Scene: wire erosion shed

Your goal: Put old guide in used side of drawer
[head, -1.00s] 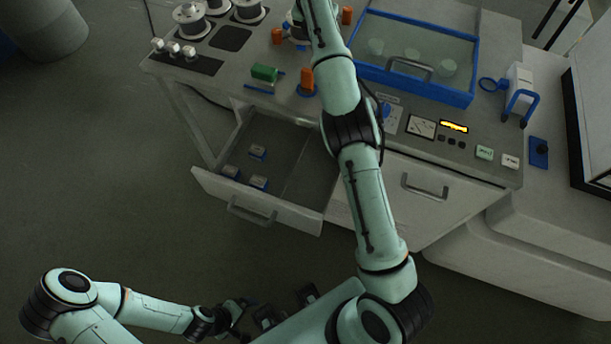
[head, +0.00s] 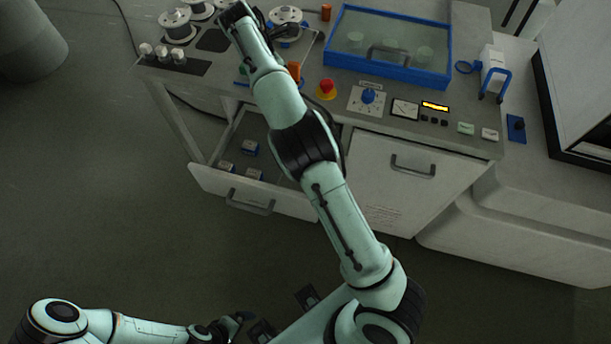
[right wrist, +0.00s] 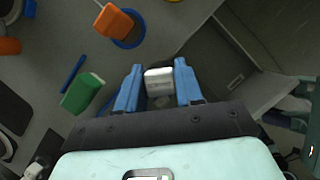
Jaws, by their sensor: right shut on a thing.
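The old guide (right wrist: 158,82), a small whitish-grey block, sits between the blue fingers of my right gripper (right wrist: 157,76) in the right wrist view. My right gripper is shut on it; the guide is not made out in the head view. The drawer (head: 255,190) stands pulled open below the bench, with several small blue-and-white blocks (head: 250,148) in its left part. My right arm covers much of its right part. Part of the drawer (right wrist: 262,92) also shows right of the gripper in the wrist view. My left gripper (head: 232,325) is low in the head view, away from the drawer; its finger opening is unclear.
On the bench are white spools (head: 177,26), a red emergency button (head: 326,89), a blue-framed clear-lidded box (head: 390,45) and control dials. The wrist view shows a green block (right wrist: 82,90) and an orange piece (right wrist: 113,20) near the gripper. Floor left of the drawer is clear.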

